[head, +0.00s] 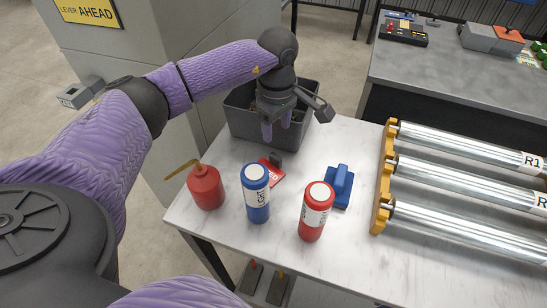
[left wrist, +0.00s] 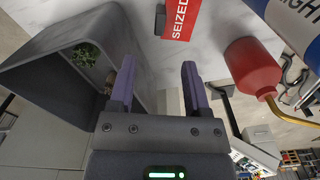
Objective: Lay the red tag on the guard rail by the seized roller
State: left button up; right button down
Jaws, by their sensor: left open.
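The red tag (head: 267,176) lies flat on the white table behind the blue bottle, which partly hides it. A small dark block stands at its far end. In the left wrist view the tag (left wrist: 181,20) reads SEIZED, at the top edge. My left gripper (head: 277,128) is open and empty, pointing down above the table, just behind the tag and beside the grey bin. Its two fingers (left wrist: 159,82) are apart in the wrist view. Steel rollers (head: 460,142) lie at the right, one marked R1, with a yellow end piece (head: 384,180). I cannot tell a guard rail apart. My right gripper is out of view.
A grey bin (head: 238,120) stands at the table's back left. A red oil can (head: 206,188), blue bottle (head: 257,203), red bottle (head: 314,218) and blue block (head: 340,185) stand around the tag. The table's front right is clear.

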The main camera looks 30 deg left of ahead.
aim_at(276, 156)
pick_arm(q)
jog(key=shift+f, duration=0.2)
notch_tip(276, 156, down, 10)
jog(key=shift+a+r+b, duration=0.1)
jog(key=shift+b, duration=0.9)
jog(key=shift+r, duration=0.1)
grip_shut()
